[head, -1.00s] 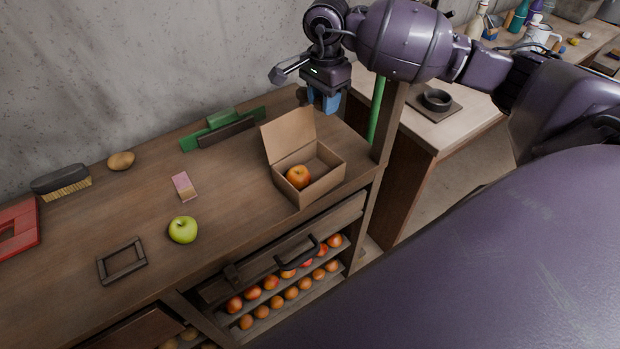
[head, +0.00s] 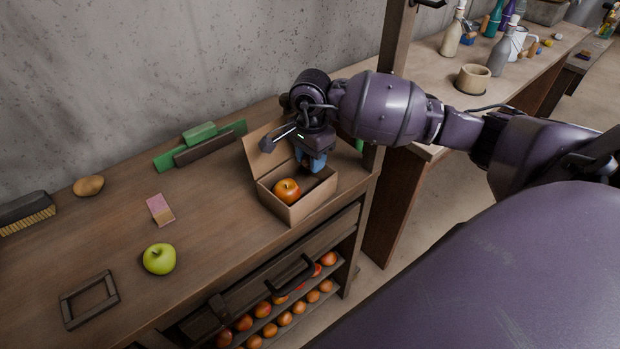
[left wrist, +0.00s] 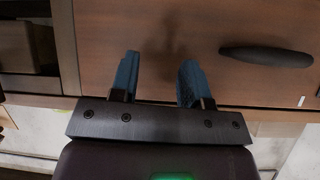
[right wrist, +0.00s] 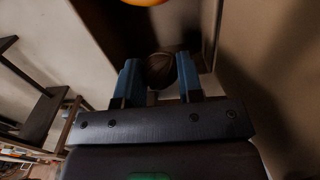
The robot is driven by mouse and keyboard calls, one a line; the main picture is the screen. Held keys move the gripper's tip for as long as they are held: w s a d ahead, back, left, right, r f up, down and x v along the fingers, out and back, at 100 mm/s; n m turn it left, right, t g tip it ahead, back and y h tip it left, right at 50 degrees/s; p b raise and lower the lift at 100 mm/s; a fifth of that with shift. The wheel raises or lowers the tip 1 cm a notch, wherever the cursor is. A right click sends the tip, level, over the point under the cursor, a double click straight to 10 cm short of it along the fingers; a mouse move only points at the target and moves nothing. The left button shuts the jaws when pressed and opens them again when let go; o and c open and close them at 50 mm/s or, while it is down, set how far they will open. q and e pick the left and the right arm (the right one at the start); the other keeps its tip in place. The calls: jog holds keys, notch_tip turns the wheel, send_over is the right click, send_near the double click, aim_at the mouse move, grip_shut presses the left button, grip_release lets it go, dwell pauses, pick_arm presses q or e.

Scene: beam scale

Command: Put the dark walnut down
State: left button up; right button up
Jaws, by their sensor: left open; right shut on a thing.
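The dark walnut (right wrist: 160,70) shows in the right wrist view between the blue fingers of my right gripper (right wrist: 158,84), which is shut on it. In the head view my right gripper (head: 312,162) is low over the right part of an open cardboard box (head: 292,211), its fingertips partly inside; the walnut is hidden there. A red-orange apple (head: 287,190) sits in the left part of the box, and its edge shows in the right wrist view (right wrist: 145,2). My left gripper (left wrist: 158,75) is open and empty in front of a wooden drawer front.
The raised lid (head: 263,150) stands at the box's back left. A green apple (head: 159,259), a pink-and-tan block (head: 160,210), a dark frame (head: 90,299), a potato-like thing (head: 88,186) and a brush (head: 27,212) lie on the bench. A dark handle (left wrist: 265,56) is near my left gripper.

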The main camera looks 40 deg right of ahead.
aim_at(311, 185)
notch_tip(311, 185, down, 5)
jog(key=shift+s+a+r+b, duration=0.1)
jog(key=shift+s+b, duration=0.05)
jog(key=shift+b, duration=0.75)
jog(key=shift+f+b, duration=0.3)
jog(key=shift+f, duration=0.45)
jog(key=shift+r, duration=0.1)
jog(key=o, duration=0.9)
pick_arm(q)
jog(key=shift+w+d+f, duration=0.2)
jog(key=shift+w+f, duration=0.2)
jog(key=shift+f, duration=0.1)
jog(key=shift+w+d+f, duration=0.2)
jog(key=shift+w+f, duration=0.2)
jog(key=shift+f, duration=0.1)
